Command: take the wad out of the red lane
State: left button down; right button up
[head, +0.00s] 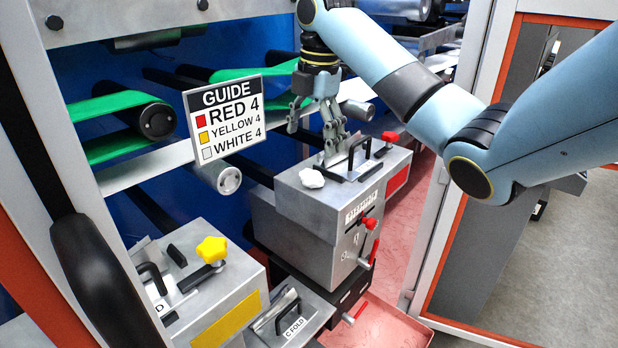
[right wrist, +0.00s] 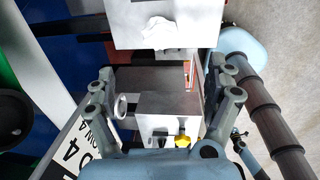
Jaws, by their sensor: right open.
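A crumpled white wad (head: 312,178) lies on top of the grey box (head: 318,212) with red-tipped levers on its front, near the box's left edge and beside a black handle. The wad also shows at the top of the right wrist view (right wrist: 158,33). My right gripper (head: 318,135) points down above the back of that box, behind the wad in the head view, with nothing seen between its fingers. In the right wrist view my gripper's fingers (right wrist: 166,88) are spread wide and the wad is apart from them. My left gripper is not in view.
A guide sign (head: 224,118) reading red 4, yellow 4, white 4 hangs left of my right gripper. A yellow-knobbed unit (head: 212,250) and a C FOLD unit (head: 290,318) stand at front left. Rollers with green belts (head: 115,105) lie behind. An orange-edged frame (head: 455,215) stands right.

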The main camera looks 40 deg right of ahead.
aim_at(313, 172)
jog(key=shift+w+d+f+n, duration=0.15)
jog(key=shift+f, duration=0.4)
jog(key=shift+w+d+f+n, duration=0.1)
jog(key=shift+w+d+f, duration=0.1)
jog(key=shift+f, duration=0.4)
jog(key=shift+w+d+f+n, duration=0.15)
jog(key=shift+f, duration=0.4)
notch_tip(313, 172, down, 5)
jog(key=shift+s+f+p, duration=0.1)
jog(key=shift+p, duration=0.45)
jog(key=shift+f, duration=0.4)
jog(key=c, duration=1)
